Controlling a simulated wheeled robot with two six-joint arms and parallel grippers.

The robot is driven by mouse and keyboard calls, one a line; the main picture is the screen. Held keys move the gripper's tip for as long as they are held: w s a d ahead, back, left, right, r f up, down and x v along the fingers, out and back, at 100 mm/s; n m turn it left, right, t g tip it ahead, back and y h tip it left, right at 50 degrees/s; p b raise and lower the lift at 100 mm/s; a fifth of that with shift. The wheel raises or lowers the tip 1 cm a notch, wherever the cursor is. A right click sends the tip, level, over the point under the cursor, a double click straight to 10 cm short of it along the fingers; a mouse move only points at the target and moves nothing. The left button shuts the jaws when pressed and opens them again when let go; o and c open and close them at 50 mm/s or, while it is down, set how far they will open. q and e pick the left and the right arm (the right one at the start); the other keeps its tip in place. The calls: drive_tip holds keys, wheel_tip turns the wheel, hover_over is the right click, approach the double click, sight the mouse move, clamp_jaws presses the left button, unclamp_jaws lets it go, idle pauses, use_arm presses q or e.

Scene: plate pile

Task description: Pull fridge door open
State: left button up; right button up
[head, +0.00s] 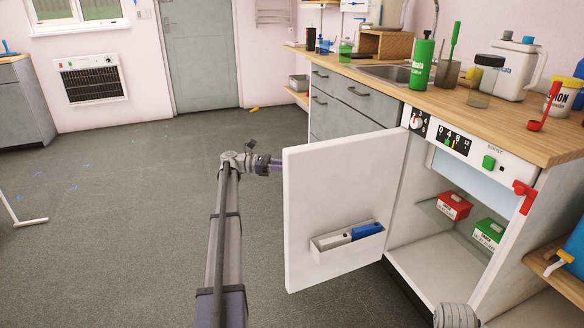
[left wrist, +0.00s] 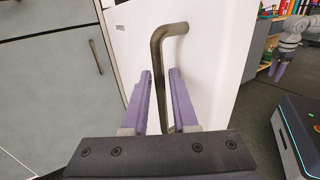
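The white fridge door (head: 340,190) stands swung out from the cabinet, its inner face and small door tray toward me in the head view. My left gripper (head: 276,164) is at the door's free edge, partly hidden behind it. In the left wrist view a bent metal handle (left wrist: 172,32) on the door's outer face runs down between the purple fingers (left wrist: 161,72), which are close on both sides of it. My right gripper (left wrist: 279,70) shows small at the right of that view, its two purple fingers apart and empty.
The open fridge holds a red box (head: 454,206) and a green box (head: 489,234) on a shelf. A wooden counter (head: 490,122) with bottles is above. Grey drawers (head: 345,92) stand beyond the door. The floor (head: 120,200) to the left is mostly clear.

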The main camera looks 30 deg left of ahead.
use_arm(q)
drive_tip(key=shift+a, duration=0.1)
drive_tip(key=v, duration=0.7)
drive_tip(key=shift+a, duration=0.25)
drive_tip(key=shift+s, duration=0.2)
